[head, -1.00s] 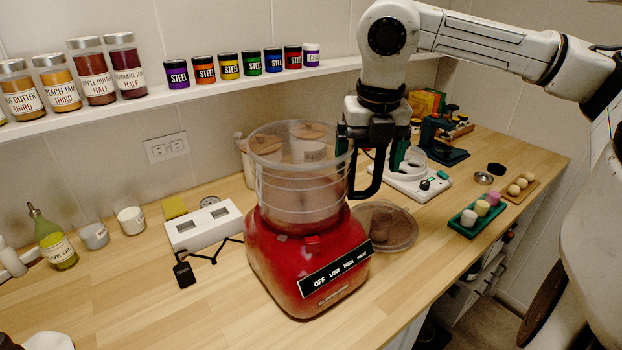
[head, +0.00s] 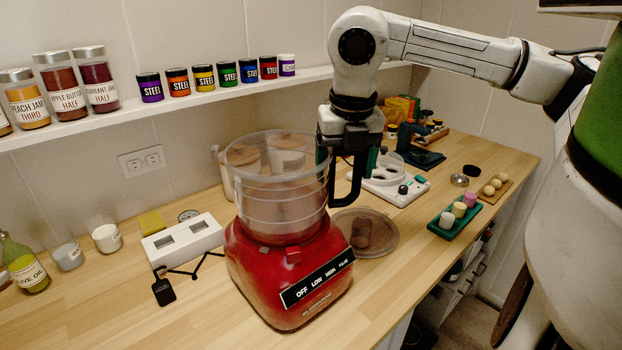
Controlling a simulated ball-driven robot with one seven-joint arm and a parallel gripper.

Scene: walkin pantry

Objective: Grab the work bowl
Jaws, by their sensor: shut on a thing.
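The work bowl (head: 285,200) is clear, round and ringed, and sits upright on the red food processor base (head: 288,280) in the middle of the head view. Its dark handle (head: 350,190) is on its right side. My gripper (head: 350,152) points down at the right of the bowl's rim, its fingers around the upper part of the handle and shut on it. I see no clear gap between bowl and base. The exact finger contact is partly hidden by the gripper itself.
A round clear lid (head: 378,240) lies right of the base. A white double-slot unit (head: 182,240) is on the left, a white appliance (head: 395,180) behind right, and a green tray (head: 453,215) farther right. A shelf with jars (head: 210,78) runs behind.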

